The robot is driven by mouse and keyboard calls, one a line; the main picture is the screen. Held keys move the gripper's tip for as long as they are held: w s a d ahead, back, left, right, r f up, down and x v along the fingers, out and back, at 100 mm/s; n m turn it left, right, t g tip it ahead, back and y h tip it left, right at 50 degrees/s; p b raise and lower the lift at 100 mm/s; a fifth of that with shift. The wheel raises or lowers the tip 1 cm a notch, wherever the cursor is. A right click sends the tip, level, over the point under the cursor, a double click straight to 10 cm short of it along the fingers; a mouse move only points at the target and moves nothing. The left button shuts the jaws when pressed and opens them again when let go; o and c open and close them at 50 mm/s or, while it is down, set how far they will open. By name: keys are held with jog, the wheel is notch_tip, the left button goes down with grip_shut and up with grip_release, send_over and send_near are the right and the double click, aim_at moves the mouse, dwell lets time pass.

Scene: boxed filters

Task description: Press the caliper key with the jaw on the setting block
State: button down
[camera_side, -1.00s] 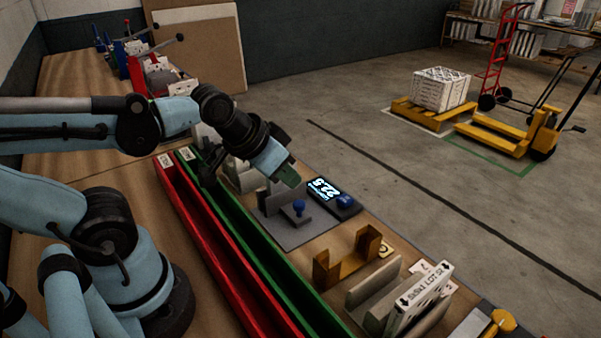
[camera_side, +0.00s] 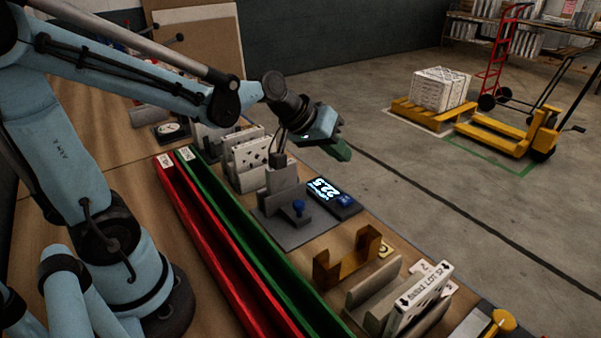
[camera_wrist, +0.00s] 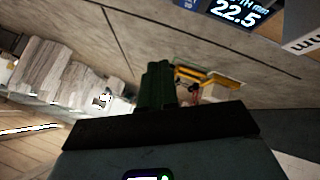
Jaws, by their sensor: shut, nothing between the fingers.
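The caliper's black display (camera_side: 323,190) glows with 22.5 on the bench; it also shows at the top of the wrist view (camera_wrist: 238,12). A blue key (camera_side: 345,201) sits at its right end. Left of it, a grey jaw fixture with a blue knob (camera_side: 298,207) stands on a grey plate (camera_side: 305,235). An upright grey block (camera_side: 283,180) stands behind the knob; I cannot tell if the jaw touches it. My gripper (camera_side: 340,150), with green fingers, is shut and empty, raised above and beyond the display. Its fingers also show in the wrist view (camera_wrist: 158,85).
A red channel (camera_side: 215,250) and a green channel (camera_side: 240,230) run along the bench on the left. A brown bracket (camera_side: 345,258) and a white labelled filter (camera_side: 420,295) stand in front. White boxed filters (camera_side: 247,155) stand behind the fixture. Open floor lies to the right.

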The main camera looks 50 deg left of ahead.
aim_at(341, 199)
jog(key=shift+w+a+f+n+t, duration=0.15)
jog(key=shift+w+f+n, duration=0.1)
jog(key=shift+w, duration=0.4)
jog(key=shift+w+a+f+n+t, duration=0.15)
jog(key=shift+w+n, duration=0.1)
jog(key=shift+w, duration=0.35)
jog(key=shift+f, duration=4.35)
jog(key=shift+f, duration=0.1)
jog(key=shift+f, duration=0.3)
jog(key=shift+f, duration=0.5)
jog(key=shift+r, duration=0.95)
